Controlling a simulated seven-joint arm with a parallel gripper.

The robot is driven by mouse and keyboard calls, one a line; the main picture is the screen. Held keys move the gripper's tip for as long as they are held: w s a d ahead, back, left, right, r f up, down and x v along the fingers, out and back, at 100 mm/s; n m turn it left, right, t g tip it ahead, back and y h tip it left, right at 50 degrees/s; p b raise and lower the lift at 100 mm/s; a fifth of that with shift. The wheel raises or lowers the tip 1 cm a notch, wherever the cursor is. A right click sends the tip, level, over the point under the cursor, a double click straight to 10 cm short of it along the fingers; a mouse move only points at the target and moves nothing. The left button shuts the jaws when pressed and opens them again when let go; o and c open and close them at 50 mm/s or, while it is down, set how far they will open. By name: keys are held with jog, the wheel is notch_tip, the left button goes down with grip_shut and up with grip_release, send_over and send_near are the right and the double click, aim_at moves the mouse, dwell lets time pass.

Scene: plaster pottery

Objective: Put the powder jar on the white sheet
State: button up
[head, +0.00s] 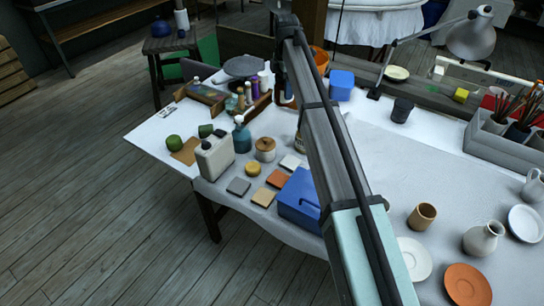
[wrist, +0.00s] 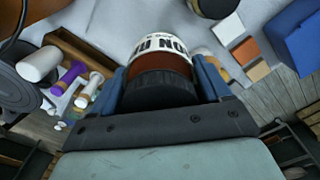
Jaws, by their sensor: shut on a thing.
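The powder jar (wrist: 160,65) is between my gripper's two blue fingers (wrist: 163,80) in the wrist view. It has a black ribbed lid, a reddish-brown body and a white label with dark letters. My gripper is shut on it, with the lid toward the palm. In the head view my gripper (head: 287,95) is above the table beside the wooden tray, partly hidden by my arm. The held jar is not clearly visible there.
A wooden tray (head: 212,97) with bottles, a teal spray bottle (head: 242,137), a cream canister (head: 215,156) and a wooden-lidded jar (head: 265,149) stand between my gripper and the sheet's near part. Coloured tiles and a blue box (head: 300,200) are nearer. Cups and plates stand at right.

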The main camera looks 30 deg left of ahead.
jog(key=s+a, duration=0.2)
jog(key=a, duration=0.1)
send_over(273, 135)
notch_tip(273, 135, down, 4)
jog(key=shift+w+a+f, duration=0.1)
jog(key=shift+f, duration=5.4)
jog(key=shift+f, duration=0.1)
jog(key=o, duration=1.4)
jog(key=shift+c, duration=0.2)
notch_tip(273, 135, up, 12)
jog(key=shift+a, duration=0.1)
